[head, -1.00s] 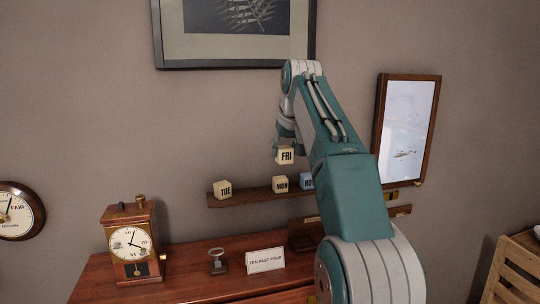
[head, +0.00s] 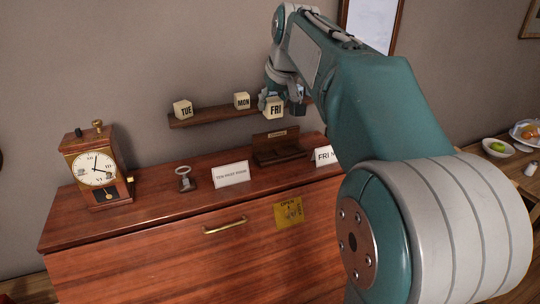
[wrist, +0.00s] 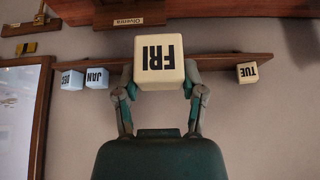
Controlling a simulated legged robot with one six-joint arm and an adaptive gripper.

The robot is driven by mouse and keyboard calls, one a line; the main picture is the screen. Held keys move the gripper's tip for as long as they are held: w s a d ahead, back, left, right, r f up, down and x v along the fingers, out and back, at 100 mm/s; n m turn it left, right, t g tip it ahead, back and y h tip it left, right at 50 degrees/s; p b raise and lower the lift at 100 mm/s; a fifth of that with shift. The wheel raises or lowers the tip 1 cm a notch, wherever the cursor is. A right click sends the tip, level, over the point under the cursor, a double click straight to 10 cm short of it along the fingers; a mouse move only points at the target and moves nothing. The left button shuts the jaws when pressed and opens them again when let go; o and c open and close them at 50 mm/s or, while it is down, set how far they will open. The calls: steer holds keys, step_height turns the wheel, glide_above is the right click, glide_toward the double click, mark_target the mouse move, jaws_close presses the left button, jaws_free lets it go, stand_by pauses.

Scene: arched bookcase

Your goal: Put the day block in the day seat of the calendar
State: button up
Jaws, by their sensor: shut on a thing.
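My gripper (wrist: 160,86) is shut on the cream FRI block (wrist: 158,60), with one finger on each side of it. In the head view, the FRI block (head: 275,108) hangs in the air in front of the wall shelf, above the calendar. The calendar (head: 278,150) is a dark wooden stand with a small plate on its back, on the cabinet top. I cannot make out its separate seats. In the wrist view, part of a wooden piece with a lettered plate (wrist: 128,20) shows at the top.
The wall shelf (head: 205,120) carries the TUE block (head: 183,109) and MON block (head: 242,100); bluish month blocks (wrist: 97,78) show in the wrist view. A clock (head: 97,167), a small stand (head: 185,178) and two cards (head: 230,174) (head: 323,156) stand on the cabinet.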

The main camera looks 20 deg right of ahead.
steer(key=s+f, duration=0.4)
glide_toward(266, 151)
steer(key=w+f, duration=0.2)
steer(key=shift+w, duration=0.4)
steer(key=shift+w+f, duration=0.15)
steer(key=shift+f, duration=1.55)
steer(key=shift+f, duration=0.1)
steer(key=o, duration=0.9)
steer(key=shift+o, duration=0.2)
